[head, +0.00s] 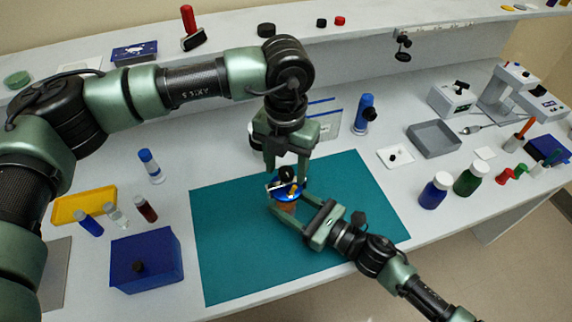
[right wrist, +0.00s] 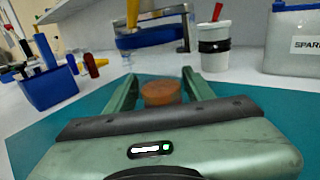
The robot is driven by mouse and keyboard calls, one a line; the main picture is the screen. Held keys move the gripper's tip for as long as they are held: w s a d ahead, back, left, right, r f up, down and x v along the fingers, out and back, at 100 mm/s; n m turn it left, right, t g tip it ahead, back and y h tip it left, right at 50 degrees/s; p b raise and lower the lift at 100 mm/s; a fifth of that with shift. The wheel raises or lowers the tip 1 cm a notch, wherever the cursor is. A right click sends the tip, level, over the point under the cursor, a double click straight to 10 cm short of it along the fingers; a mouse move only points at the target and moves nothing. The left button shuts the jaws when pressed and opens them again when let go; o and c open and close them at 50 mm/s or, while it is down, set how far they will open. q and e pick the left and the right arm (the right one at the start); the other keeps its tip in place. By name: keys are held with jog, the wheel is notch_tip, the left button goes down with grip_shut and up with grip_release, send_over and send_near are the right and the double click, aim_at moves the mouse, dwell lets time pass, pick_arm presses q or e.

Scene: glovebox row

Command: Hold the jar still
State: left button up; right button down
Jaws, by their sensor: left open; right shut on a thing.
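The jar (head: 288,208) is small and orange-brown. It sits on the teal mat (head: 235,250), partly hidden in the head view. My right gripper (head: 290,201) comes in from the lower right, with its fingers shut on the jar's sides. In the right wrist view the jar (right wrist: 163,94) shows between the two fingers. A blue round piece (head: 286,191) with yellow and black parts overlaps the jar's top in the head view. I cannot tell whether it touches the jar. My left gripper (head: 287,168) points down just above this piece, fingers apart.
A blue box (head: 146,262), a yellow tray (head: 84,205) and small bottles stand left of the mat. A grey tray (head: 434,139), a blue bottle (head: 434,191) and a green bottle (head: 468,180) stand to the right. A raised shelf runs along the back. The mat's left part is clear.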

pick_arm(q)
grip_shut()
